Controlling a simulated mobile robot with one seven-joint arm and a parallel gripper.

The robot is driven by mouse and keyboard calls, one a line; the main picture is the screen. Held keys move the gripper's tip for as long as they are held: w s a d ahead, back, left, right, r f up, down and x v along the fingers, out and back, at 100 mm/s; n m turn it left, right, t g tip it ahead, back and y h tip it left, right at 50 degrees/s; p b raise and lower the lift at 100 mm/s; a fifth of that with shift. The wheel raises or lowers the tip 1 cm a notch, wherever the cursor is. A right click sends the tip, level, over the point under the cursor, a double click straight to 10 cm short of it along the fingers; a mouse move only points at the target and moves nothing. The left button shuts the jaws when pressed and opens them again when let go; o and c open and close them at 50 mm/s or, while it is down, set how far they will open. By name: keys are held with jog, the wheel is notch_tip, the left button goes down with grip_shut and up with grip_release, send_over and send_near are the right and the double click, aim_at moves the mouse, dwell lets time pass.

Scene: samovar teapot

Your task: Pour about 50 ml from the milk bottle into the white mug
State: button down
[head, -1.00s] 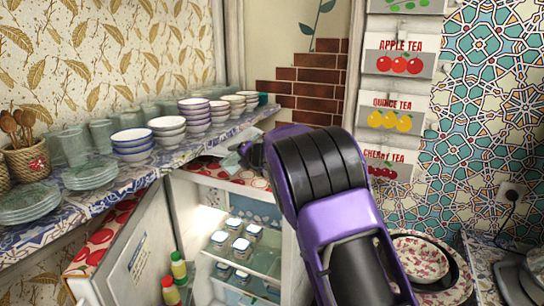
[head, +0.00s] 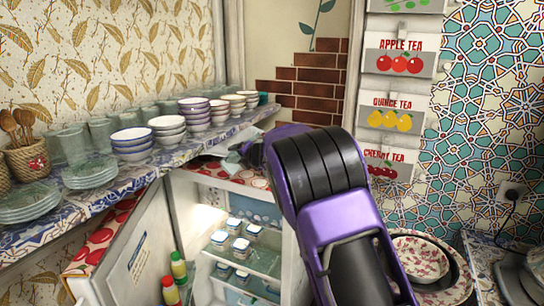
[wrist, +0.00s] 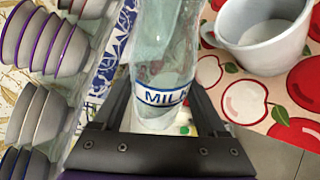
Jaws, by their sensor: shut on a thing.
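In the wrist view my gripper (wrist: 163,98) is shut on the clear milk bottle (wrist: 163,62), with a dark finger on each side. The bottle has a white band with blue "MILK" lettering; its top runs out of the frame. The white mug (wrist: 265,50) stands upright to the right of the bottle, its handle towards it. The mug's inside looks pale, and I cannot tell how much milk is in it. In the head view my purple arm hides most of the gripper area and the mug. A small glassy shape (head: 232,162) beyond my arm may be the bottle.
The mug stands on a red apple-patterned top (wrist: 233,103), seemingly the top of the open fridge (head: 205,195). Stacked bowls (head: 168,130) line the tiled shelf (head: 118,190) on the left, close to my gripper. A patterned bowl (head: 420,258) sits at the right.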

jog(key=shift+w+d+f+n+b, duration=0.15)
jog(key=shift+f+n+b, duration=0.15)
jog(key=shift+f+b, duration=0.4)
jog(key=shift+r+n+h+b, duration=0.15)
jog(key=shift+n+h+b, duration=0.25)
jog(key=shift+n+h, duration=0.1)
jog(key=shift+s+a+n+t+h+b, duration=0.2)
jog(key=shift+n+t+h+b, duration=0.35)
jog(key=shift+n+b, duration=0.45)
jog(key=shift+a+n+t+h+b, duration=0.1)
jog(key=shift+n+t+h+b, duration=0.35)
jog(key=shift+n+b, duration=0.45)
jog(key=shift+a+b, duration=0.1)
jog(key=shift+b, duration=0.2)
jog(key=shift+r+h, duration=0.15)
jog(key=shift+h, duration=0.15)
jog(key=shift+n, duration=0.4)
jog(key=shift+t, duration=0.3)
